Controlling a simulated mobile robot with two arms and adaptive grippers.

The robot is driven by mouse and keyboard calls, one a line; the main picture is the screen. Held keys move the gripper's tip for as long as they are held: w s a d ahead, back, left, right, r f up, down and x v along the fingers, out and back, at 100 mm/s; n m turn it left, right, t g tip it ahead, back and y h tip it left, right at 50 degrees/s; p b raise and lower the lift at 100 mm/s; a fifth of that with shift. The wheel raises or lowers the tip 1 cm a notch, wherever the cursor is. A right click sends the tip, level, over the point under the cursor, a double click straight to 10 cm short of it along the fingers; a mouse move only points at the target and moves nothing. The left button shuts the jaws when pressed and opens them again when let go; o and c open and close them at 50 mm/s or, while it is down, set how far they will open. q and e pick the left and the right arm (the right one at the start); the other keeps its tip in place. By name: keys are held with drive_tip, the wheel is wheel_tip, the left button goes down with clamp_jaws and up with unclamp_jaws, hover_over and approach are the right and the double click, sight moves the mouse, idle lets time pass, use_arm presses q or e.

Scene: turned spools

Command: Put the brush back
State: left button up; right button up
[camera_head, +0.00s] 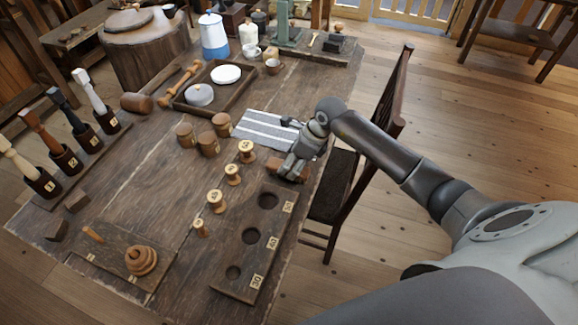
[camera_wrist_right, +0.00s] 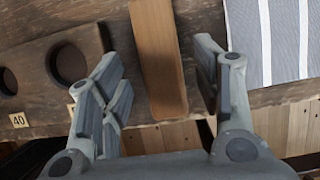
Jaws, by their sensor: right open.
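A plain brown wooden block (camera_head: 273,166), which may be the back of the brush, lies on the table near its right edge. It also shows in the right wrist view (camera_wrist_right: 158,50) as a long bar; no bristles are visible. My right gripper (camera_head: 291,170) is open at the block, and its fingers partly hide it in the head view. In the right wrist view my right gripper (camera_wrist_right: 160,80) has one finger on each side of the bar, with gaps between. Whether the fingers reach down beside it is unclear. My left gripper is not in view.
A striped cloth (camera_head: 265,128) lies just beyond the block. A board with round holes (camera_head: 262,243) lies nearer, with several spools (camera_head: 216,202) beside it. A chair (camera_head: 345,180) stands against the table's right side. Handled tools in dark cups (camera_head: 68,158) stand at left.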

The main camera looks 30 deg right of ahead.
drive_tip(key=v, duration=0.8)
drive_tip(key=shift+r+b, duration=0.15)
drive_tip(key=shift+b, duration=0.25)
